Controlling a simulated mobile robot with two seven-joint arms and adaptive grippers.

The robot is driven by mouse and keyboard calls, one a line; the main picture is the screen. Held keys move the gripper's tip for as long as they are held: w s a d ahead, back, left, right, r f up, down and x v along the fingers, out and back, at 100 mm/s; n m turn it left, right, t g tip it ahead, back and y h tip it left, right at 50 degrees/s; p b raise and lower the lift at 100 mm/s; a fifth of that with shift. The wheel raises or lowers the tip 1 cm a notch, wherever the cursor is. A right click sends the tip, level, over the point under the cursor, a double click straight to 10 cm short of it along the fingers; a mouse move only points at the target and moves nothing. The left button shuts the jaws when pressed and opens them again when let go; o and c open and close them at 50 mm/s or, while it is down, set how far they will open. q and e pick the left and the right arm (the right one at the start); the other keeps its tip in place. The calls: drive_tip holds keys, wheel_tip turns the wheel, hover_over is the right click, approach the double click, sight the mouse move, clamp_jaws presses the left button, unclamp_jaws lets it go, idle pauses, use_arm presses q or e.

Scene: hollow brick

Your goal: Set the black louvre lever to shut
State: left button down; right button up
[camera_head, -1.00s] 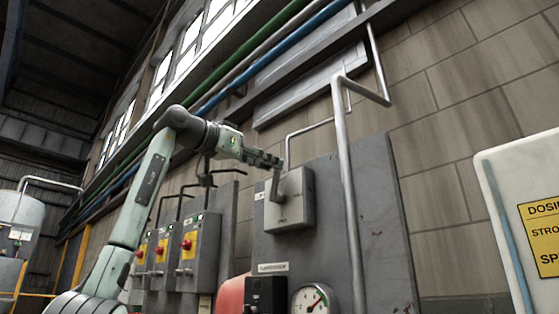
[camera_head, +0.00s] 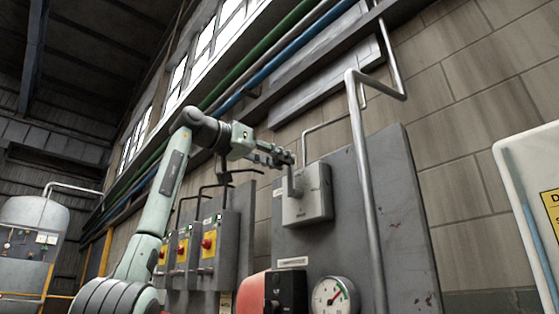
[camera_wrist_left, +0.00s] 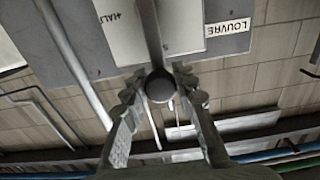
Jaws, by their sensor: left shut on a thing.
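The louvre lever (camera_head: 291,182) stands up from the front of a light grey box (camera_head: 315,200) in the head view. In the left wrist view the lever (camera_wrist_left: 150,35) is a dark bar ending in a round knob (camera_wrist_left: 159,86). My left gripper (camera_head: 288,158) is at the lever's upper end. In the wrist view its two fingers (camera_wrist_left: 158,75) stand on either side of the knob end, shut on the lever. A white label reading LOUVRE (camera_wrist_left: 228,27) shows beside the box. My right gripper is not in view.
A grey metal pipe (camera_head: 362,180) runs down just right of the box. A gauge (camera_head: 335,296) and black box (camera_head: 287,290) sit below on the grey panel (camera_head: 395,200). Switch boxes (camera_head: 215,240) stand left. A white cabinet (camera_head: 530,200) is at far right.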

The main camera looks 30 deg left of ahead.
use_arm(q)
drive_tip(key=c, duration=1.2)
unclamp_jaws()
drive_tip(key=shift+s, duration=0.1)
drive_tip(key=v, duration=1.2)
drive_tip(key=shift+a, duration=0.1)
